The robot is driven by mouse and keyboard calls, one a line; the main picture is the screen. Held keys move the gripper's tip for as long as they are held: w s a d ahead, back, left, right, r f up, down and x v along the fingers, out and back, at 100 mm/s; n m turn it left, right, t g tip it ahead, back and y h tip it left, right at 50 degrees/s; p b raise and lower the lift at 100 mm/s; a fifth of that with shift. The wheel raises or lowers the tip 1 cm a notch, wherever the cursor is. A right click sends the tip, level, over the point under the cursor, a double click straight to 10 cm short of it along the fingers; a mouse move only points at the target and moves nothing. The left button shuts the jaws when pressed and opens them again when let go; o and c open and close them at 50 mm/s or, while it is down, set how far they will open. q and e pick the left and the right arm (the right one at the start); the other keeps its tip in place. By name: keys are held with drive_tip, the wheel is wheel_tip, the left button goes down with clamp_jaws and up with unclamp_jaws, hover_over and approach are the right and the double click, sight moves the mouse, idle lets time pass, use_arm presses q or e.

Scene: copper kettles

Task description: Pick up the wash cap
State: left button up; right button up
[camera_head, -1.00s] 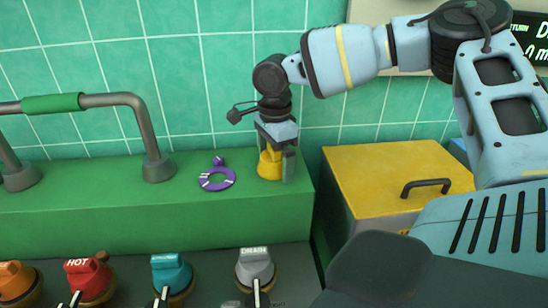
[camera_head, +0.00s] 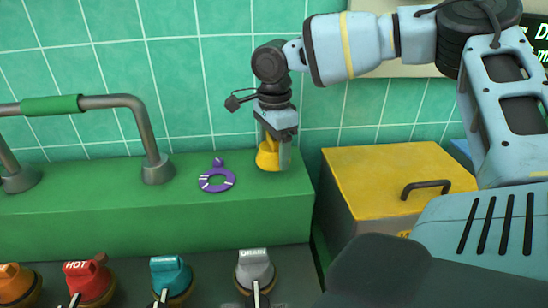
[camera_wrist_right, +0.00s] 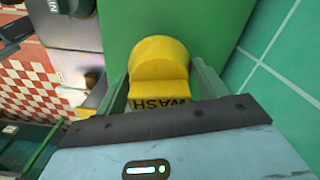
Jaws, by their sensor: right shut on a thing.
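The wash cap (camera_head: 266,159) is a yellow knob at the right end of the green ledge in the head view. In the right wrist view the cap (camera_wrist_right: 160,62) fills the space between the fingers, and its word WASH reads upside down. My right gripper (camera_head: 274,157) points down from above and is shut on the cap. In the right wrist view the gripper (camera_wrist_right: 160,88) has one finger on each side of it. The cap's underside is hidden, so its gap above the ledge is hard to judge. My left gripper is not in view.
A grey pipe handle (camera_head: 143,120) stands at left. A yellow box (camera_head: 385,180) stands right of the ledge. Several colored knobs, including the grey DRAIN one (camera_head: 255,270), line the front panel.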

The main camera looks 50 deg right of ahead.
wheel_tip(320, 180, up, 7)
drive_tip(key=shift+r, duration=0.1)
idle(0.4)
